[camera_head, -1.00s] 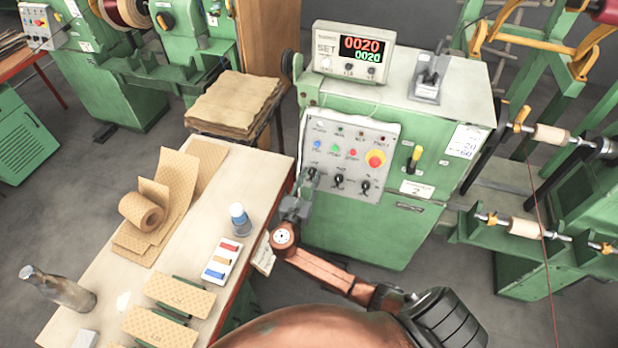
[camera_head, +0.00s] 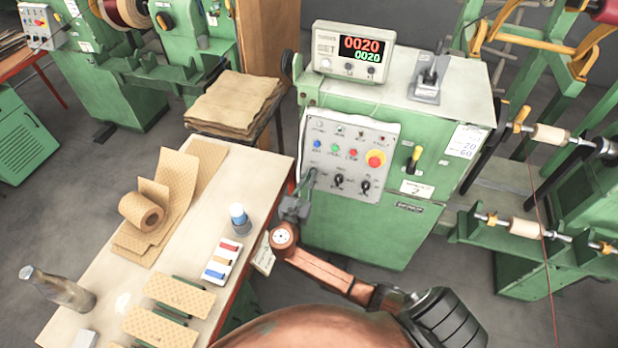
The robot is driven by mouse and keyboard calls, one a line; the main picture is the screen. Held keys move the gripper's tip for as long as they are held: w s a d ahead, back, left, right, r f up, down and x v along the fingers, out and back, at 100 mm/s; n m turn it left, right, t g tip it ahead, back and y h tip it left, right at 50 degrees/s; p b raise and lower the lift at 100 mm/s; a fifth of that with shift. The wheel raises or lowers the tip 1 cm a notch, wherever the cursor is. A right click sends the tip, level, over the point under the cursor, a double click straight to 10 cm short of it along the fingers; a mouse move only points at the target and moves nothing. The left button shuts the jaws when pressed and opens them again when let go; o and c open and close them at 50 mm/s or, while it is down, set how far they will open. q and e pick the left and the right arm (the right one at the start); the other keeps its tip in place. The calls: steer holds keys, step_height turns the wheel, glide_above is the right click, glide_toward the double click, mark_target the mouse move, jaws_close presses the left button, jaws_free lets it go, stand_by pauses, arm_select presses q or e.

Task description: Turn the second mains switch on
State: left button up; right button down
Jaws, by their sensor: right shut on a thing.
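The green cabinet marked 2 (camera_head: 365,232) carries a slanted grey control panel (camera_head: 349,155). Along the panel's lower row, two black rotary switches show: a middle one (camera_head: 338,181) and a right one (camera_head: 364,187). My right gripper (camera_head: 309,180) is at the left end of that row, its fingers shut on the leftmost rotary switch, which they mostly hide. Its exact angle cannot be told. My right arm reaches in from the lower right. My left gripper is not in view.
A red stop button on yellow (camera_head: 375,159) and small coloured buttons sit above the switches. A black-and-yellow lever (camera_head: 414,159) is to the right. A lit counter display (camera_head: 352,53) stands on top. The workbench (camera_head: 185,230) lies close to the left of my right gripper.

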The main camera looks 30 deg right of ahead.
steer(key=shift+m, duration=0.5)
steer(key=shift+s+f+m+g, duration=0.1)
steer(key=shift+m+g, duration=1.15)
steer(key=shift+m, duration=2)
steer(key=shift+r+m+g, duration=0.1)
steer(key=shift+m+g, duration=1.2)
steer(key=shift+m, duration=2)
steer(key=shift+s+f+m+g, duration=0.1)
steer(key=shift+m+g, duration=1.15)
steer(key=shift+m, duration=2)
steer(key=shift+f+m+y, duration=0.1)
steer(key=shift+m+y, duration=0.2)
steer(key=c, duration=2.1)
jaws_free()
steer(key=shift+d, duration=0.1)
steer(key=shift+w, duration=0.1)
